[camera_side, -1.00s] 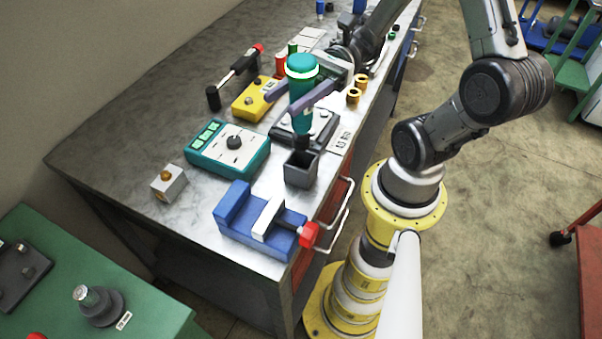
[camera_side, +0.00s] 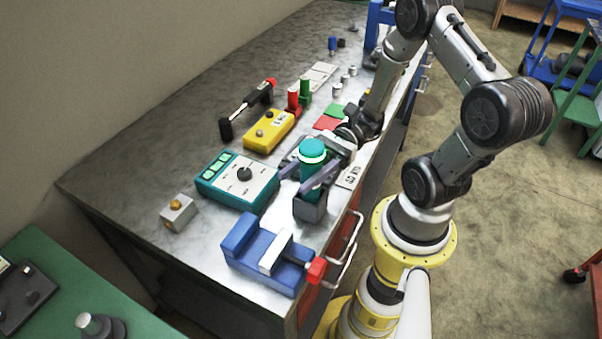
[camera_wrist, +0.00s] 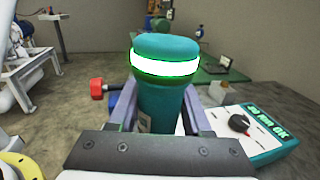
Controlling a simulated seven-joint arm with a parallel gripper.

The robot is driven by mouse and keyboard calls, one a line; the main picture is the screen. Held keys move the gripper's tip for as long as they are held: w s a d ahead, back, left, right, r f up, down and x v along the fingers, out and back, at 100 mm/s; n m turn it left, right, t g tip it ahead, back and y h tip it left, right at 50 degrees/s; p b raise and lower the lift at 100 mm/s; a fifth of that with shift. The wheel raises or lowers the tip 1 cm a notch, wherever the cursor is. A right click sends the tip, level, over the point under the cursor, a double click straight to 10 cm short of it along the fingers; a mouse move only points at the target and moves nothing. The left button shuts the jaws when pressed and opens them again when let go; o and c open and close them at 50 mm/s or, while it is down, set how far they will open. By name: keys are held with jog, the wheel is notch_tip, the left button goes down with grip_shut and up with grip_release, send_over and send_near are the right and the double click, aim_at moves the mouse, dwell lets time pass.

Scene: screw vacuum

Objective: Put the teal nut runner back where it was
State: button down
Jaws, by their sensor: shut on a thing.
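The teal nut runner (camera_side: 313,151), with a bright lit ring near its top, is upright between the purple fingers of my gripper (camera_side: 314,182). My gripper is shut on its body. The dark grey square holder (camera_side: 310,211) stands on the bench directly below, and the runner's lower end is hidden in or behind its rim; I cannot tell how deep it sits. In the wrist view the runner (camera_wrist: 166,55) fills the middle between both fingers (camera_wrist: 160,112), its lower part hidden by the gripper.
The teal control box (camera_side: 237,181) is close on the left. The blue vise (camera_side: 265,255) with a red knob (camera_side: 316,268) is in front. A yellow box (camera_side: 268,132) and red and green cylinders (camera_side: 293,100) stand behind. The bench's right edge is near.

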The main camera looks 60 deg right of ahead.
jog(key=shift+f, duration=0.55)
jog(key=shift+c, duration=1.7)
grip_release()
jog(key=shift+r, duration=0.5)
jog(key=v, duration=1.2)
jog(key=shift+r, duration=0.1)
